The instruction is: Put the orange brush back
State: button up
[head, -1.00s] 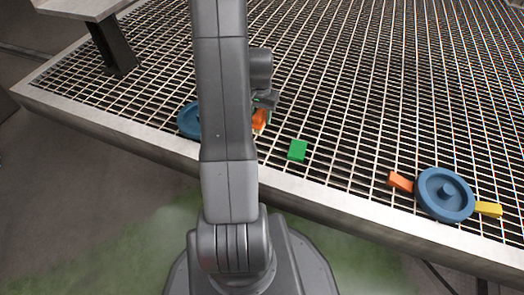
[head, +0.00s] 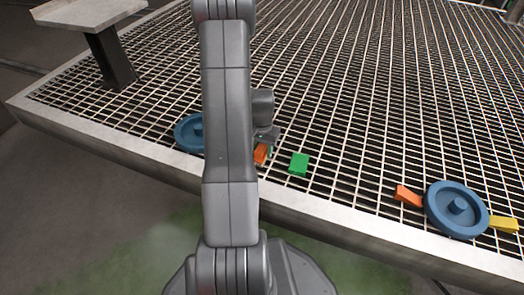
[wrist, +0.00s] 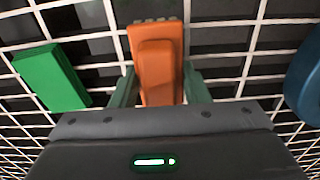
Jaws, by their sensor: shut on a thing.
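The orange brush (head: 261,153) is a small block beside my arm in the head view, partly hidden by it. In the wrist view the orange brush (wrist: 158,65) stands between the two fingers of my gripper (wrist: 160,88), with bristles at its far end. My gripper (head: 264,139) is shut on it, low over the grating. I cannot tell whether the brush touches the grating. A green block (head: 299,163) lies just to its right, and at the left in the wrist view (wrist: 52,78).
A blue round dish (head: 188,132) sits to the left, partly behind my arm. Another blue dish (head: 455,225) at the right has an orange block (head: 408,196) and a yellow block (head: 503,224) at its sides. The grating (head: 370,90) behind is clear. A grey stand (head: 112,60) is at the upper left.

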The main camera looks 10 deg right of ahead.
aim_at(262, 145)
jog(key=shift+f, duration=0.1)
jog(key=o, duration=0.9)
notch_tip(262, 145, up, 12)
jog(key=p, duration=0.4)
jog(key=shift+s+r+p, duration=0.1)
jog(key=shift+r+p, duration=0.1)
jog(key=shift+p, duration=0.1)
